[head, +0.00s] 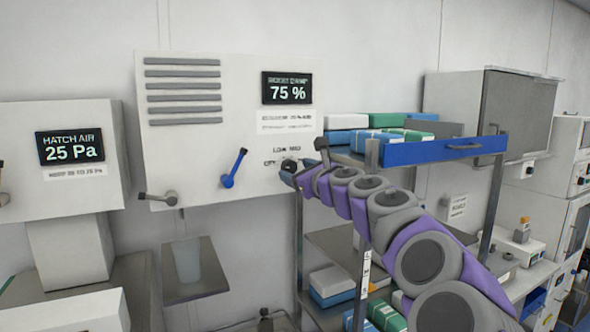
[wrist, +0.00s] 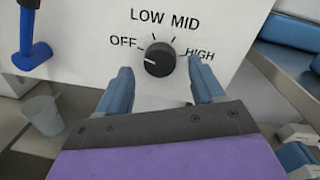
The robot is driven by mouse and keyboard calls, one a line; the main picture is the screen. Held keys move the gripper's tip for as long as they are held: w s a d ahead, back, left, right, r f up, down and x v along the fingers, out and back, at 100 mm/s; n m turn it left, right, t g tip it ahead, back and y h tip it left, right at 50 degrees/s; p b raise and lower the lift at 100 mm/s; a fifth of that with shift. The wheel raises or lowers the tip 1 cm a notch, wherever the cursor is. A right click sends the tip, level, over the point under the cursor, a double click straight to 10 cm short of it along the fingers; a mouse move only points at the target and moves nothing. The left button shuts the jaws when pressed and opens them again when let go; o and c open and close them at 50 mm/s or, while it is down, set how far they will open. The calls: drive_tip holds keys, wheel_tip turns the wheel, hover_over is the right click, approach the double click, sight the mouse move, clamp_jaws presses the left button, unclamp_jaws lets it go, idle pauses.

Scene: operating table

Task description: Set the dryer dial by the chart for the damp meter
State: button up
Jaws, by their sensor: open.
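The damp meter (head: 287,88) on the white dryer cabinet reads 75 %. The chart (head: 285,122) is two small printed strips below it, too blurred to read for sure. The dryer dial (wrist: 160,60) is a round black knob in the wrist view, with OFF, LOW, MID and HIGH around it. Its white mark points left, nearest OFF. My gripper (wrist: 159,71) is open, its two blue fingers on either side of the dial's lower part; whether they touch it I cannot tell. In the head view my arm partly hides the dial (head: 288,165).
A blue lever (head: 234,168) and a grey lever (head: 158,198) stick out of the cabinet left of the dial. A cup (head: 186,260) stands on a small shelf below. A shelf rack (head: 443,151) with packs stands close on the right. Another panel (head: 70,147) reads 25 Pa.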

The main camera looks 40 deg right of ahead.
drive_tip(key=shift+w+d, duration=0.2)
drive_tip(key=shift+w, duration=0.65)
drive_tip(key=c, duration=1)
